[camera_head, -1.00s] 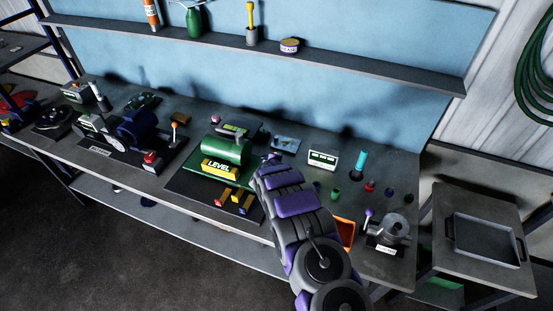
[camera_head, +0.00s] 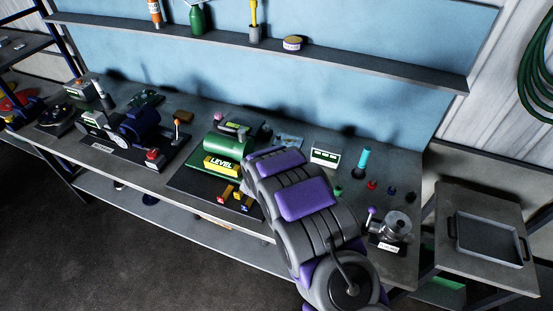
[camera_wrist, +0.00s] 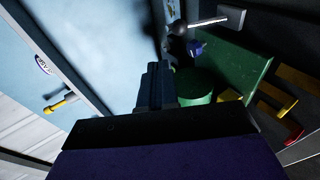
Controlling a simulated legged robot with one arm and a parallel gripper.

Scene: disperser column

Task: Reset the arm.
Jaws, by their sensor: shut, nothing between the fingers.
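My arm (camera_head: 303,200) reaches up from the bottom of the head view over the front of the bench. Its far end lies beside the green machine with the yellow LEVEL label (camera_head: 221,167); my gripper is hidden there behind the arm links. In the wrist view my gripper (camera_wrist: 154,80) shows as two dark fingers together, shut and empty. Beyond and right of the fingers are a green cylinder (camera_wrist: 192,86) and a green panel (camera_wrist: 240,68), with some depth between that I cannot judge.
The grey bench (camera_head: 375,262) carries a blue motor unit (camera_head: 140,127), a white display box (camera_head: 325,156), a cyan-topped cylinder (camera_head: 362,161) and a metal device with a purple knob (camera_head: 392,228). A shelf (camera_head: 350,66) runs above. A side table holds a grey tray (camera_head: 488,240).

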